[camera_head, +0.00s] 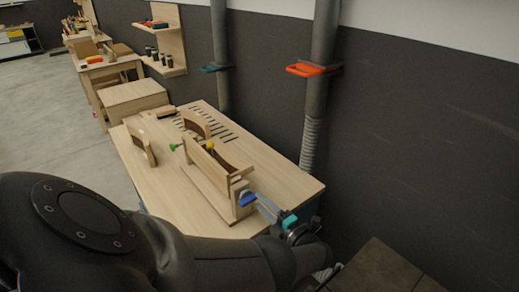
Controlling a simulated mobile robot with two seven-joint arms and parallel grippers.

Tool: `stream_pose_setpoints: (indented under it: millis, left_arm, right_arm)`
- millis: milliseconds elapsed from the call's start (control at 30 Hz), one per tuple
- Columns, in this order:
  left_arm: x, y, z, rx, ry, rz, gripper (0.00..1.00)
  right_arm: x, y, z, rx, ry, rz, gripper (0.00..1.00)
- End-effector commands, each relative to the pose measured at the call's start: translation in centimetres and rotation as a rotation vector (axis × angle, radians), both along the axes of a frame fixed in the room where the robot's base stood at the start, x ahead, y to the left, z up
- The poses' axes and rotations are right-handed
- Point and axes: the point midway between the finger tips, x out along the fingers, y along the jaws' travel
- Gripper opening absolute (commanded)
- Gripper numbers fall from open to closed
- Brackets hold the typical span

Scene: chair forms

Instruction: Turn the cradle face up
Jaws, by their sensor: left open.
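The cradle appears to be the long pale wooden frame (206,186) on the workbench, with a curved piece along its far side. I cannot tell for sure which face is up. A yellow knob (210,145) and a green knob (174,147) show by it. My left gripper (268,209) is at the cradle's near right end, its blue and teal fingertips apart. The blue fingertip is close to the end of the frame; whether it touches is unclear. My right gripper is not in view.
The wooden workbench (270,172) stands against a dark wall. Two curved wooden pieces (141,144) (194,123) stand behind the cradle, near a row of dark slots. Vertical pipes with a red-orange bracket (314,70) rise behind the bench. Its right top is clear.

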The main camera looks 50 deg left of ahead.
Motion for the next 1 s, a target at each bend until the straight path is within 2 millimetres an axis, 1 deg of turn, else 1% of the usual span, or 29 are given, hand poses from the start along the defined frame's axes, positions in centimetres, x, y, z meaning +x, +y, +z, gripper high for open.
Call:
stream_pose_setpoints:
  millis: [33, 167, 300, 400, 500, 600, 700, 1000]
  left_arm:
    - [-0.1, -1.1, 0.0, -0.003, 0.001, -0.003, 0.46]
    - [-0.3, -4.2, 0.0, -0.005, 0.001, -0.004, 0.46]
    - [-0.6, -7.7, -0.1, -0.004, -0.001, -0.004, 0.46]
    - [-0.8, -9.8, -0.1, -0.002, -0.001, -0.004, 0.46]
    - [-0.9, -11.5, -0.1, -0.001, -0.001, -0.003, 0.46]
    - [-1.0, -12.7, -0.1, -0.001, -0.001, -0.002, 0.46]
    - [-1.1, -13.3, 0.0, 0.001, -0.001, 0.000, 0.46]
    - [-1.1, -13.6, 0.1, 0.001, -0.001, 0.000, 0.46]
  right_arm:
    - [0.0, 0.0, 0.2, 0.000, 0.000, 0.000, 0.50]
    - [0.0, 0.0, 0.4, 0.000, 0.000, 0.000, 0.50]
    - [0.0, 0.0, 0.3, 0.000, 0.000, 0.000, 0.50]
    - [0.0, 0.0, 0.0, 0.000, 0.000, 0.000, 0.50]
    - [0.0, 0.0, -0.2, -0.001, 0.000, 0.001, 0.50]
    - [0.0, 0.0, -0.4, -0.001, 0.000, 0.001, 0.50]
    - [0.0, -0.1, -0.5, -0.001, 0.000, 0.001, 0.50]
    - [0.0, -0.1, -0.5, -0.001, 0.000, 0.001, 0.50]
